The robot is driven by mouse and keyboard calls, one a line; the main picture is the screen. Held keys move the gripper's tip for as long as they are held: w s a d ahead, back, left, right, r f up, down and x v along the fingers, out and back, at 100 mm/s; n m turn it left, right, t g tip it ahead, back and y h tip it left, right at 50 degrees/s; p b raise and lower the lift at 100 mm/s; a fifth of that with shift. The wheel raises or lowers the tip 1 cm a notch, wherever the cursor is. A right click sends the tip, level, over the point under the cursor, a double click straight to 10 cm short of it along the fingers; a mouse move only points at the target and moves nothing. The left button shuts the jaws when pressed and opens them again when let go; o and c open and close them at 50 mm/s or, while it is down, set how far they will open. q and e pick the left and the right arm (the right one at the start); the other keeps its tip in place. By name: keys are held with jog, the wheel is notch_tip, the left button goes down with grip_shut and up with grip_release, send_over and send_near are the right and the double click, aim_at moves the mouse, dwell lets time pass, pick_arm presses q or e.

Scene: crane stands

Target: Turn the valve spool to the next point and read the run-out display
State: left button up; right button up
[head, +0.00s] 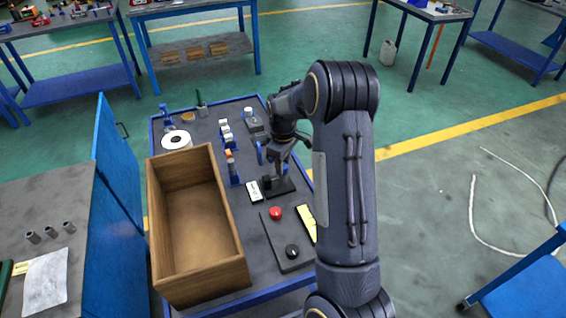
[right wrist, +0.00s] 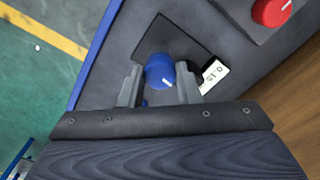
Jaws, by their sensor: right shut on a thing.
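A blue round knob (right wrist: 158,72) with a white mark on its face sits over a dark plate; it seems to be the valve spool's turning end. My right gripper (right wrist: 159,88) has one finger on each side of it and is shut on it. In the head view my right gripper (head: 273,172) reaches down over the dark plate (head: 283,188), and my wrist hides much of the spool. A small white plate with dark characters (right wrist: 214,74) lies beside the knob; it looks like the read-out and also shows in the head view (head: 255,191). My left gripper is out of view.
An open wooden box (head: 240,270) stands to the left. A white roll (head: 177,140) and small blue stands (head: 234,180) fill the bench (head: 262,283).

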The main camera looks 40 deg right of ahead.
jog(key=m, duration=0.5)
jog(key=shift+c, duration=0.4)
jog(key=o, duration=1)
jog(key=shift+r, duration=0.1)
notch_tip(320, 180, up, 8)
jog(key=shift+f+b, duration=0.15)
jog(key=shift+b, duration=0.25)
